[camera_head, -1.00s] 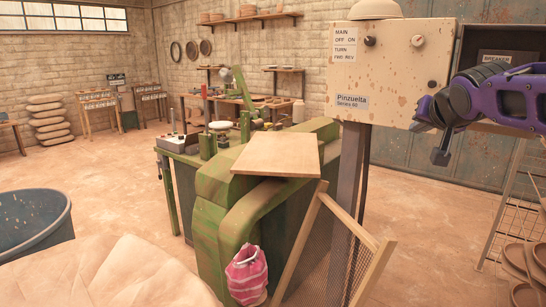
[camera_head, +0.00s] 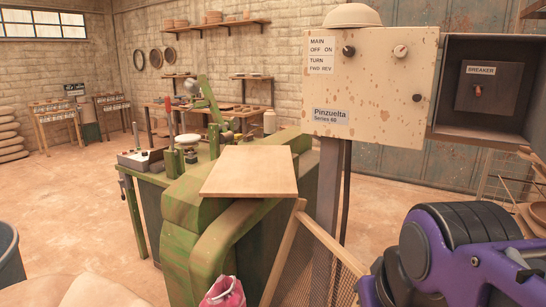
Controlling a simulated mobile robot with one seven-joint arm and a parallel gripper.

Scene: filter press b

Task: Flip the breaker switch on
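The breaker switch (camera_head: 477,91) is a small reddish toggle on a dark plate under a "BREAKER" label. It sits inside an open dark box (camera_head: 453,60) on the right, beside the cream control panel (camera_head: 370,110). I cannot tell for sure whether the toggle is up or down. My purple and black arm fills the lower right, below and in front of the box. The gripper fingers are not clearly visible, so their state does not show.
The cream panel carries MAIN and TURN labels, knobs and a "Pinzuelta" plate. A green machine with a wooden board (camera_head: 250,171) stands at centre. A wooden mesh frame (camera_head: 312,255) leans against it. A rack with bowls (camera_head: 525,210) is at right. Open floor lies left.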

